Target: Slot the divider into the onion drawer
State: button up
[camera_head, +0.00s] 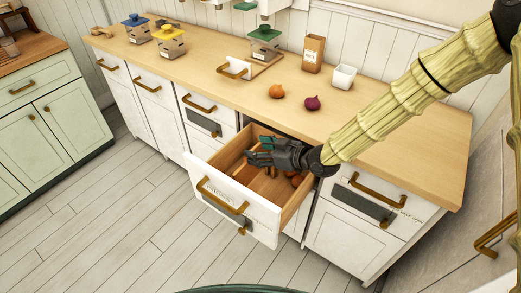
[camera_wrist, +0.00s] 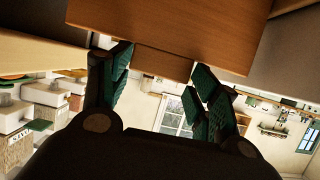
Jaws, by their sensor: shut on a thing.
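The onion drawer (camera_head: 238,202) is pulled out from the counter's front, with pale wooden sides and a white front with a brass handle. A few brown onions (camera_head: 297,181) show inside, partly hidden by my gripper. My gripper (camera_head: 262,152) is over the open drawer, with its fingertips around the level of the rim. In the wrist view my gripper (camera_wrist: 163,85) is shut on the divider (camera_wrist: 165,62), a brown wooden panel between the teal finger pads. In the head view the divider is mostly hidden; I cannot tell whether it touches the drawer's floor or walls.
On the counter (camera_head: 360,115) stand an orange onion (camera_head: 276,91), a purple onion (camera_head: 312,103), a brown box (camera_head: 313,53) and a white cup (camera_head: 344,77). Lidded containers (camera_head: 170,42) stand further left. A closed drawer (camera_head: 365,200) is right of the open one. The floor (camera_head: 125,220) in front is clear.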

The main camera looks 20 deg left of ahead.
notch_tip(320, 180, down, 8)
jog(key=b, duration=0.4)
jog(key=shift+b, duration=0.3)
dwell(3.1)
jog(key=o, duration=1.5)
jog(key=shift+d+r, duration=0.1)
jog(key=v, duration=1.2)
jog(key=shift+r, duration=0.1)
